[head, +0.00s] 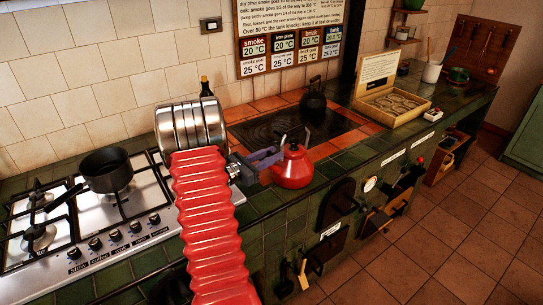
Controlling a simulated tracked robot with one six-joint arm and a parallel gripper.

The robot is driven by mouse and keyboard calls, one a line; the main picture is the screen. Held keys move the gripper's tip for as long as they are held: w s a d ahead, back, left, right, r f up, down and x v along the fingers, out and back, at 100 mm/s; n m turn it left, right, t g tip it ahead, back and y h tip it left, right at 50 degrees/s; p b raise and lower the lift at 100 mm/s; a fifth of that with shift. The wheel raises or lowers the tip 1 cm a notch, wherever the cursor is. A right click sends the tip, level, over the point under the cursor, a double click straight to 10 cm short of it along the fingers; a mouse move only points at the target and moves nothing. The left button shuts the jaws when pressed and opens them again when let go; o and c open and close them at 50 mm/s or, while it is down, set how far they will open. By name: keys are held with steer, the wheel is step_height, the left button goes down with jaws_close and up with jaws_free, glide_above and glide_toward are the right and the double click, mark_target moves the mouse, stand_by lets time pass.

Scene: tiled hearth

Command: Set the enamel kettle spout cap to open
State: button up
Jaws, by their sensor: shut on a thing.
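The red enamel kettle (294,170) stands on the green tiled ledge in front of the dark hot plate, with its grey handle raised. My gripper (276,161) reaches in from the left and is shut at the kettle's upper left side. The jaws hide this side, so I cannot make out the spout cap or tell its setting. The kettle looks upright.
A black kettle (314,101) stands at the back of the hot plate (270,130). A gas hob (110,220) with a dark pot (106,170) is at left. An open wooden box (395,104) is at right. A dark bottle (206,88) stands behind my arm.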

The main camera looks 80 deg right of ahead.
steer(key=shift+d, duration=0.25)
steer(key=shift+r+t+y, duration=0.1)
steer(key=shift+t+y, duration=0.2)
steer(key=shift+y, duration=0.1)
steer(key=shift+s+d+t+y, duration=0.15)
steer(key=shift+t+y, duration=0.35)
steer(key=shift+y, duration=0.1)
steer(key=t+y, duration=0.2)
steer(key=y, duration=0.1)
steer(key=t+y, duration=0.1)
steer(key=shift+s+d, duration=0.25)
steer(key=shift+d, duration=0.05)
steer(key=shift+s+d+f+t+y, duration=0.1)
steer(key=shift+f+t+y, duration=0.1)
steer(key=shift+t+y, duration=0.7)
steer(key=shift+s+d+f+t+y, duration=0.1)
steer(key=shift+f+t+y, duration=0.1)
steer(key=shift+t+y, duration=0.65)
steer(key=shift+f+t+y, duration=0.2)
steer(key=shift+t+y, duration=0.25)
steer(key=shift+y, duration=0.7)
steer(key=shift+f, duration=0.1)
steer(key=o, duration=1.1)
steer(key=shift+c, duration=0.2)
